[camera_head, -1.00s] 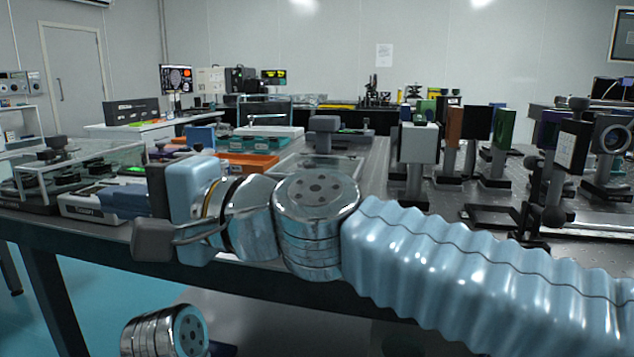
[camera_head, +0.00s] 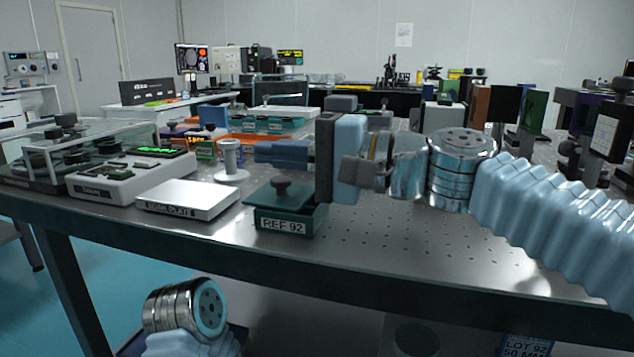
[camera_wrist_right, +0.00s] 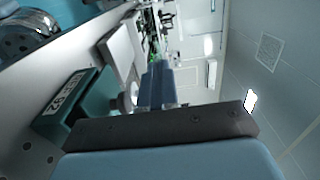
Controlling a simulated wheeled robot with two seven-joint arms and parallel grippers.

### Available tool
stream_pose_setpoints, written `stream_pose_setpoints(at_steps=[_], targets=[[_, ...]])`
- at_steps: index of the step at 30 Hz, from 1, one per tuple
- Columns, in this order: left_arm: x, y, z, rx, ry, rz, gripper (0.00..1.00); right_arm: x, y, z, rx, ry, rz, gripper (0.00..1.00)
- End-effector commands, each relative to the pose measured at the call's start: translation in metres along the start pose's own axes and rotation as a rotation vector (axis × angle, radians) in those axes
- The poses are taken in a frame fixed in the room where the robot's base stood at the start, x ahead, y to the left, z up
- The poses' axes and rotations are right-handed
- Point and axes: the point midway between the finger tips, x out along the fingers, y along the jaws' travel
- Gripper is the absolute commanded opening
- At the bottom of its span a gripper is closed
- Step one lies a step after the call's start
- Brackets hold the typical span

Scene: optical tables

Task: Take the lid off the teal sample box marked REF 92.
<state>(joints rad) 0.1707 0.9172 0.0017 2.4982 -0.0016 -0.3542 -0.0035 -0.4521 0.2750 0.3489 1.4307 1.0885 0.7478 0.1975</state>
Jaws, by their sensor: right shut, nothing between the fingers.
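The teal sample box (camera_head: 318,222) with the label REF 92 stands near the front edge of the optical table. Its dark green lid (camera_head: 262,195) with a dark round knob (camera_head: 282,186) lies on top and looks set a little to the left of the box. The box also shows in the wrist view (camera_wrist_right: 92,105), with its label sideways. My right gripper (camera_head: 262,152) is shut and empty, pointing left, above and behind the knob and apart from it. Its blue fingers show in the wrist view (camera_wrist_right: 158,80). My left gripper is out of view.
A white labelled plate (camera_head: 188,198) lies left of the box, with a white spool-shaped stand (camera_head: 230,160) behind it. A grey device (camera_head: 125,180) stands further left. Bare perforated tabletop (camera_head: 400,240) lies right of the box. Optical mounts stand at the right.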

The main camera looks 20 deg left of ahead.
Motion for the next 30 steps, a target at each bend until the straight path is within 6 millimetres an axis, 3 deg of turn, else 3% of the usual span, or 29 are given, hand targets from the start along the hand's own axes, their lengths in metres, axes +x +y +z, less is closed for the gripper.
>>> stream_pose_setpoints(at_steps=[9,12,18,30], targets=[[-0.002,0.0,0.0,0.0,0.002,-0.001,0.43,-0.048,0.004,-0.049,0.0,0.002,0.0,0.0],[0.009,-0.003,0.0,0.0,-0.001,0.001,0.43,-0.046,0.029,-0.046,0.002,-0.001,0.002,0.0],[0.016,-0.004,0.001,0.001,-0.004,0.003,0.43,-0.046,0.053,-0.046,0.001,-0.001,0.0,0.0],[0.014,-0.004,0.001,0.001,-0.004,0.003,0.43,-0.038,0.05,-0.038,-0.001,0.0,0.0,0.0]])
